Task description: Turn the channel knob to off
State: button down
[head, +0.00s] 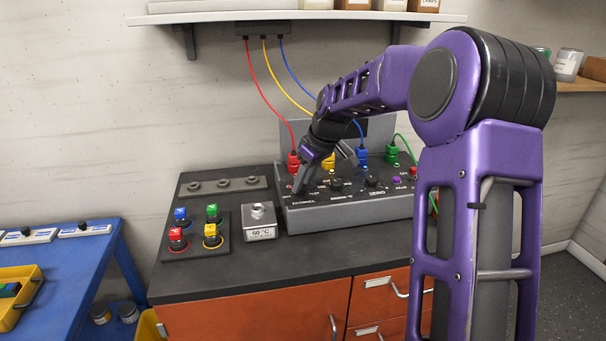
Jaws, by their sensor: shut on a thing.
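The grey control box (352,211) sits on the dark bench top, with a sloped front panel carrying knobs and small labels. My gripper (299,187) is at the left end of this panel, pointing down, just above a label that seems to read CHANNEL. It is shut on the channel knob there. The fingers cover the knob, so its pointer and setting cannot be seen. Two more black knobs stand to the right, a middle knob (337,184) and a knob above the ZERO label (372,181).
Red (293,161), yellow, blue (362,155) and green plugs with cables stand along the box's back. A shelf (300,17) hangs above.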

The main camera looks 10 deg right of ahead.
jog(key=n+p, duration=0.1)
jog(key=n, duration=0.1)
jog(key=n+g+y+p, duration=0.1)
jog(key=n+p, duration=0.1)
jog(key=n, duration=0.1)
jog(key=shift+w+d+r+n+g+p, duration=0.15)
jog(key=shift+w+n+g+p, duration=0.15)
jog(key=shift+g+p, duration=0.1)
jog(key=n+g, duration=0.1)
jog(key=n, duration=0.1)
jog(key=n+g+p, duration=0.1)
jog(key=n, duration=0.2)
jog(key=shift+w+y+p, duration=0.15)
jog(key=shift+y+p, duration=0.15)
jog(key=shift+f, duration=0.2)
jog(key=c, duration=0.5)
grip_release()
jog(key=shift+r, duration=0.1)
jog(key=v, duration=1.7)
jog(key=shift+d+r, duration=0.1)
jog(key=shift+d, duration=0.1)
